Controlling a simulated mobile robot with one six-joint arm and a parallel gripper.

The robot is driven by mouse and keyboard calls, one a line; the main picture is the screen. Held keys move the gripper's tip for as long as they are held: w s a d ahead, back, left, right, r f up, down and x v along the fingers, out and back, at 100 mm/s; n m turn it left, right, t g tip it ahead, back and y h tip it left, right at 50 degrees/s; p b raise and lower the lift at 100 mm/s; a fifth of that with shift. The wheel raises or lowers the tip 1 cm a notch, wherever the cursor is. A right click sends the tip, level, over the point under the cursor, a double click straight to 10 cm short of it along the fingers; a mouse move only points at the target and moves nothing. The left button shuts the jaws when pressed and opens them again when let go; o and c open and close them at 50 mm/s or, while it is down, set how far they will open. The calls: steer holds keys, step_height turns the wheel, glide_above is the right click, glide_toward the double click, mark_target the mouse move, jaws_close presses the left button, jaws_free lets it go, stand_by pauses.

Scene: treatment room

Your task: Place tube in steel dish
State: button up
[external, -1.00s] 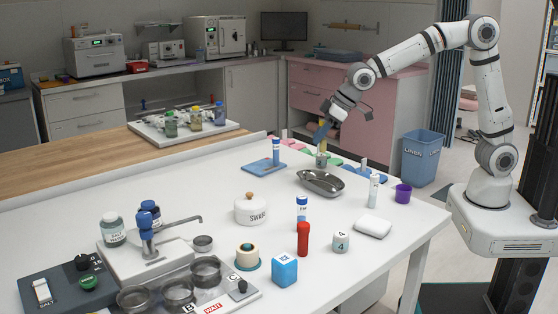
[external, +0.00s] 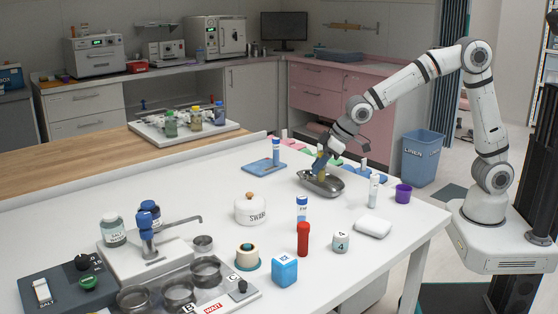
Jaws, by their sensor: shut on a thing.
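My gripper (external: 322,166) points down over the dish and is shut on a small tube (external: 322,174). The tube looks yellowish and is partly hidden by the blue fingers. Its lower end is at or just above the inside of the dish; I cannot tell whether it touches.
The table between dish and jar is clear.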

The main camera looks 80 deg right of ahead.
mark_target(320, 151)
steer(key=shift+f, duration=0.65)
steer(key=o, duration=1)
steer(key=shift+o, duration=0.2)
step_height(320, 151, up, 7)
steer(key=p, duration=0.4)
steer(key=shift+r, duration=0.1)
